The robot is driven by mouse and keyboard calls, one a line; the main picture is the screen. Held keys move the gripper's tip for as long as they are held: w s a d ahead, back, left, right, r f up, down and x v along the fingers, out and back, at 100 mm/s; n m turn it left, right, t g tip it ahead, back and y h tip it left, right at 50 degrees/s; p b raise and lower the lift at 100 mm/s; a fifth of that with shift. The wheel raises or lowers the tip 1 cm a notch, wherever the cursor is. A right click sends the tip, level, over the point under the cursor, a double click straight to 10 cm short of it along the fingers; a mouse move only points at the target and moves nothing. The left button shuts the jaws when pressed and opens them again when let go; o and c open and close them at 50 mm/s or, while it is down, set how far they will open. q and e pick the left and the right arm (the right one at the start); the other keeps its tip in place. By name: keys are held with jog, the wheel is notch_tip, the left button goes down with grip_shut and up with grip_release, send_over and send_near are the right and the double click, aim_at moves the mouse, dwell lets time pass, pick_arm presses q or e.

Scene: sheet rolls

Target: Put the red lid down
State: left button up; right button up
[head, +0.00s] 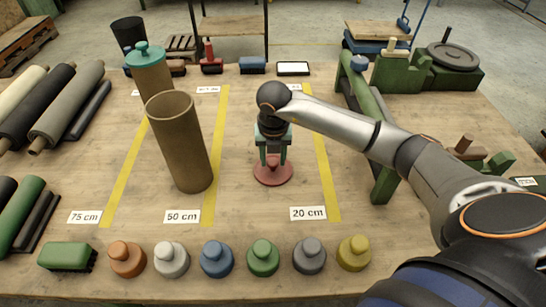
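The red lid (272,175) is a flat disc with a knob in the middle of the table, between the yellow strips of the 50 cm and 20 cm labels. It looks level, at or just above the wood; I cannot tell if it touches. My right gripper (273,161) points straight down over it, with its green fingers on either side of the knob. I cannot tell whether they press on the knob. My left gripper is not in view.
An open brown tube (183,145) stands upright left of the lid. Another tube with a teal lid (148,65) stands behind it. Several coloured lids, including a green one (263,258), line the front edge. A green frame (383,185) stands to the right.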

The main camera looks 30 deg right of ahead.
aim_at(273, 175)
jog(key=o, duration=0.3)
jog(key=shift+r, duration=0.3)
notch_tip(273, 175, up, 12)
jog(key=s+a, duration=0.1)
jog(key=shift+s+f, duration=0.15)
jog(key=shift+s, duration=0.15)
dwell(0.3)
